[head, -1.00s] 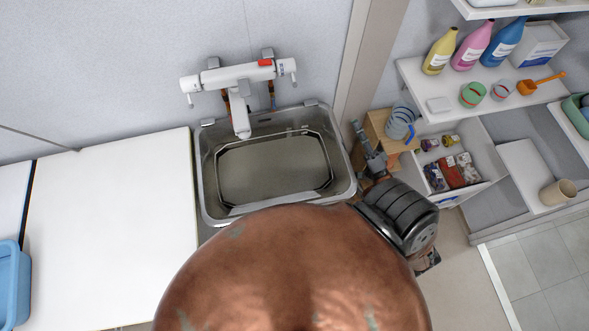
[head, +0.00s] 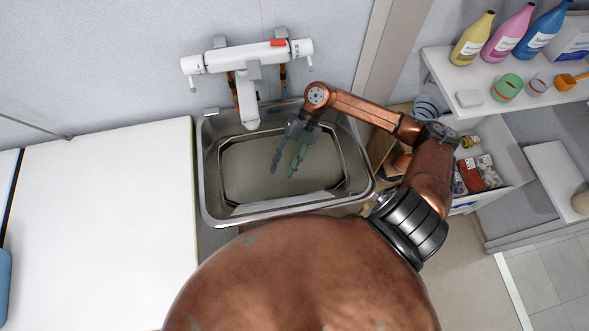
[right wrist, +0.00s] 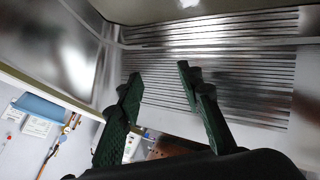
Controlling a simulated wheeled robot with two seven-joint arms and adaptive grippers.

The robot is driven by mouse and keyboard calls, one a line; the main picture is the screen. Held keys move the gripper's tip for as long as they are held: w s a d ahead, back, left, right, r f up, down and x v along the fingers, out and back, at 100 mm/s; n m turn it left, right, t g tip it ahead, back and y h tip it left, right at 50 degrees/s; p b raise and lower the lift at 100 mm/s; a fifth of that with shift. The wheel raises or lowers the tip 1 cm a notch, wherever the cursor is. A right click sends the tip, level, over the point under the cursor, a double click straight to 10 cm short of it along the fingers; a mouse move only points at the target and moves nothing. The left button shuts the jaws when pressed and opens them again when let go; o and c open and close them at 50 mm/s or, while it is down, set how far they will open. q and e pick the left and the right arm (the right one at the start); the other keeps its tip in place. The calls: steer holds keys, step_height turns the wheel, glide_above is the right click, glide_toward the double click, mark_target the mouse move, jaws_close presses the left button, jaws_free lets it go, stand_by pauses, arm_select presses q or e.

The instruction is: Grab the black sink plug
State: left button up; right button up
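The metal washtub basin (head: 209,182) stands below the tap in the head view. My right gripper (head: 284,171) is over the basin, pointing down, with its two fingers apart and nothing between them. In the right wrist view the same gripper (right wrist: 160,74) is open and empty, in front of shiny metal with a ridged panel (right wrist: 240,70). I cannot make out the black sink plug in either view now; my right arm and hand hide part of the basin. My left gripper is not in view.
A white tap (head: 248,68) hangs over the basin's back edge, left of my right gripper. A bare white counter (head: 105,215) is on the left. On the right are a shelf with bottles (head: 515,30) and an open drawer (head: 503,150) with small packages.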

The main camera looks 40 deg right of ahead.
steer(key=w+d+f+n+h+b, duration=0.2)
steer(key=d+f+h+b, duration=0.1)
steer(key=d+f+h, duration=0.4)
steer(key=t+h, duration=0.1)
steer(key=t, duration=0.1)
glide_above(301, 163)
step_height(301, 163, down, 3)
steer(key=shift+w+r+n+b, duration=0.1)
steer(key=shift+w+n+b, duration=0.05)
steer(key=shift+n+b, duration=0.25)
steer(key=shift+w+f+h, duration=0.1)
steer(key=shift+f+h, duration=0.2)
steer(key=shift+f, duration=0.9)
steer(key=f, duration=0.1)
steer(key=f+b, duration=0.1)
steer(key=f, duration=0.1)
steer(key=f+b, duration=0.1)
steer(key=f, duration=0.1)
steer(key=shift+s+f, duration=0.1)
steer(key=shift+s, duration=0.2)
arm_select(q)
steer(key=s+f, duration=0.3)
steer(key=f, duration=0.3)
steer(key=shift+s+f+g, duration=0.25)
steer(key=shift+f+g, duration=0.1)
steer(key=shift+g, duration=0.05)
arm_select(e)
jaws_close()
